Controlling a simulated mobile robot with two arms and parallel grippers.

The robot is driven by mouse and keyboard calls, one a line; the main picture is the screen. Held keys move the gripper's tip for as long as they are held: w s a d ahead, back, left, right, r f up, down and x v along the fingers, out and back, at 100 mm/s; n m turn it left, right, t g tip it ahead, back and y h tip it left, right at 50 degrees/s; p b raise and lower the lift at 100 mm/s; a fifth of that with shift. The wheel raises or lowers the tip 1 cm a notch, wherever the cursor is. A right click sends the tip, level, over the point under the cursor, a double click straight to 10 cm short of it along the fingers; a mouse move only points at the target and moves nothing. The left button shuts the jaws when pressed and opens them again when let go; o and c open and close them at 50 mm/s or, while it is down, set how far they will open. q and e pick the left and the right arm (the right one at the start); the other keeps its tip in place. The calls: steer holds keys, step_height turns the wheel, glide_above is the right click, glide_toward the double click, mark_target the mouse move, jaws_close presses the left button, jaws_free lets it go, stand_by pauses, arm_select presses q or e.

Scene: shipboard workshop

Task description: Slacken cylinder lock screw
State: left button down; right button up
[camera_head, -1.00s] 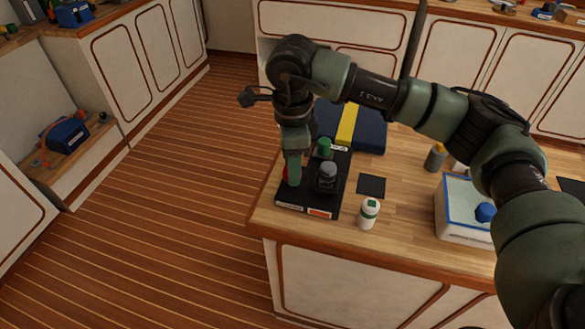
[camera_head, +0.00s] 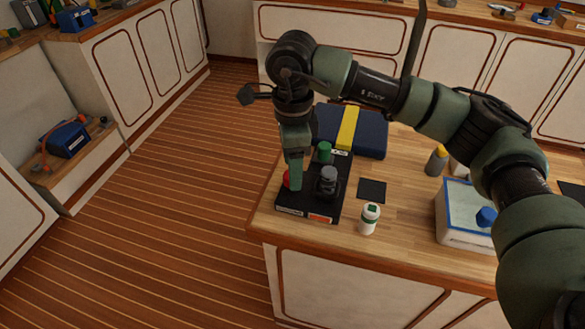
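A black tray or base (camera_head: 287,208) with labels on its front edge lies at the near left corner of the wooden bench. On it stand a dark cylinder with a grey top (camera_head: 328,182), a green-capped piece (camera_head: 324,152) and a red piece (camera_head: 288,179). I cannot make out a lock screw. My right gripper (camera_head: 295,180) points down over the left side of the base, beside the red piece and left of the grey-topped cylinder. Its fingers overlap in this view, so their opening and any contact are unclear. My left gripper is not in view.
A white bottle with a green cap (camera_head: 369,220) and a dark square pad (camera_head: 372,190) sit right of the base. A blue case with a yellow stripe (camera_head: 372,133) lies behind. A blue-rimmed white box (camera_head: 455,233) stands further right. Left is open floor.

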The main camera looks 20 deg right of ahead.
step_height(320, 180, up, 7)
steer(key=shift+f, duration=0.15)
stand_by(0.5)
